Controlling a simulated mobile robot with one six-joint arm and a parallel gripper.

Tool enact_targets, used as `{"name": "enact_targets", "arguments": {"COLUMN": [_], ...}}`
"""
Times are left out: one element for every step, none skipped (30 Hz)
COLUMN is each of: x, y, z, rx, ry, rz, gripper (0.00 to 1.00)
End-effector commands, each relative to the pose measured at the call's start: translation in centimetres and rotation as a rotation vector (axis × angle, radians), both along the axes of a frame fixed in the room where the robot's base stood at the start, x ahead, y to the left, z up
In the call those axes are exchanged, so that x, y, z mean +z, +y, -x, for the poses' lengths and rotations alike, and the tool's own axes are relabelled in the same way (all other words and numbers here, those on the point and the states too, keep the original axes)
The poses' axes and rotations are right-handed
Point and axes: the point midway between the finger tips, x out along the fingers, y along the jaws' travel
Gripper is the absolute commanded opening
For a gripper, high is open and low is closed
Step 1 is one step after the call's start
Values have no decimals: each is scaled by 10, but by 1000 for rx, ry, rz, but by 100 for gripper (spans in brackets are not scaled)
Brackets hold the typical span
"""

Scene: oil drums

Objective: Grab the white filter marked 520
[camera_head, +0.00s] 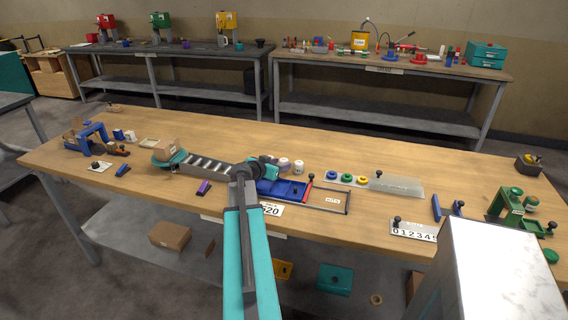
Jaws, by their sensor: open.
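Two small white round filters, the left one (284,163) and the right one (298,167), stand on the wooden table beyond a blue tray (296,188). Their markings are too small to read. My arm reaches up from the bottom of the view, and my gripper (268,168) is just left of the filters, above the table. It is open, with nothing visible in it; its fingers are small and partly hidden by my wrist. A white sign (269,210) ending in "20" hangs at the table's front edge, partly hidden by my arm.
A green fixture (510,203) stands at far right.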

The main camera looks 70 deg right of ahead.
Motion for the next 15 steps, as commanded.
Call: {"name": "enact_targets", "arguments": {"x": [-1, -2, -4, -5, -5, -6, -6, -7, -7, -7, -7, -7, -7, -7, -7], "y": [-6, -8, -11, -12, -13, -14, -15, -15, -15, -15, -15, -15, -15, -15, -15], "z": [0, 1, 1, 2, 2, 3, 3, 3, 3, 3, 3, 3, 3, 3, 3], "rx": [-1, 0, 0, 0, 0, 0, 0, 0, 0, 0, 0, 0, 1, 1, 1], "ry": [0, 0, 0, 0, 0, -1, -1, -1, -1, -1, -1, -1, -1, -1, -1], "rz": [0, 0, 0, 0, 0, 0, 0, 0, 0, 0, 0, 0, 0, 0, 0], "gripper": [41, 41, 41, 41, 41, 41, 41, 41, 41, 41, 41, 41, 41, 41, 41]}}
